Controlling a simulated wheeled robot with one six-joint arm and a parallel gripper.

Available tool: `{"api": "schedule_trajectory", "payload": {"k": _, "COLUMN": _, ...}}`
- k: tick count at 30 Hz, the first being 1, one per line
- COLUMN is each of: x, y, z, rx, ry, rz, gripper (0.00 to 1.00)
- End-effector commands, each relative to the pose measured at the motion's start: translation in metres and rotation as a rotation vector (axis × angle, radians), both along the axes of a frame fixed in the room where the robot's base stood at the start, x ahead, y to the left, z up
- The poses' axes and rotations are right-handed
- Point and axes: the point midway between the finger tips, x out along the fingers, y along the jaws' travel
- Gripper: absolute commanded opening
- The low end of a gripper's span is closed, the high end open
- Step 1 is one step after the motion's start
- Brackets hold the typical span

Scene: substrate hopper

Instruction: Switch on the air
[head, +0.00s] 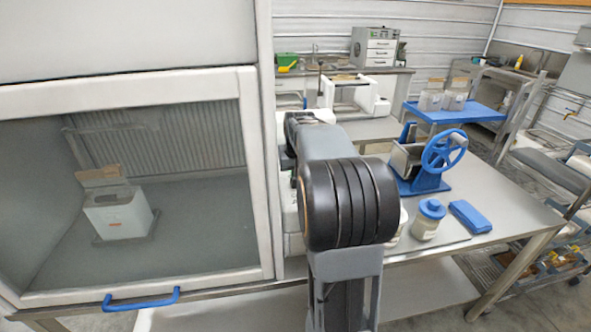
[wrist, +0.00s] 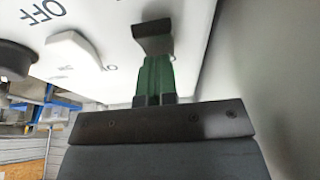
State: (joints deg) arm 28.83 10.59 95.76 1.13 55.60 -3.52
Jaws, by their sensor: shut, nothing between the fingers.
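A white panel (wrist: 105,20) fills the upper part of the wrist view, with "OFF" lettering, a black knob (wrist: 15,58) at the left edge and a white switch (wrist: 75,47) beside it. No label reading air is legible, so I cannot tell which control it is. My gripper (wrist: 155,65) is shut, its green fingers together and empty, pointing at the panel right of the white switch. A dark angled piece (wrist: 153,38) shows at the finger ends; I cannot tell whether they touch it. In the head view my arm hides the gripper and the panel.
A glass-fronted cabinet (head: 262,150) with a blue handle (head: 141,299) stands at left, a white box (head: 118,215) inside. On the right bench are a blue-wheeled device (head: 443,152), a blue-lidded jar (head: 428,222) and a blue case (head: 470,216). A grey surface is close at right in the wrist view.

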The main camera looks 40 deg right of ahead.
Motion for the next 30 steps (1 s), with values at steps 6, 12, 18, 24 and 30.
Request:
{"api": "schedule_trajectory", "payload": {"k": 6, "x": -0.004, "y": 0.002, "z": -0.003, "rx": 0.005, "ry": 0.009, "rz": 0.0, "gripper": 0.0}}
{"api": "schedule_trajectory", "payload": {"k": 12, "x": -0.011, "y": 0.005, "z": -0.001, "rx": 0.006, "ry": 0.009, "rz": 0.0, "gripper": 0.0}}
{"api": "schedule_trajectory", "payload": {"k": 18, "x": -0.015, "y": 0.007, "z": 0.001, "rx": 0.004, "ry": 0.008, "rz": 0.0, "gripper": 0.0}}
{"api": "schedule_trajectory", "payload": {"k": 24, "x": -0.015, "y": 0.007, "z": 0.002, "rx": 0.003, "ry": 0.006, "rz": 0.0, "gripper": 0.0}}
{"api": "schedule_trajectory", "payload": {"k": 30, "x": -0.017, "y": 0.009, "z": 0.014, "rx": 0.002, "ry": 0.005, "rz": 0.001, "gripper": 0.0}}
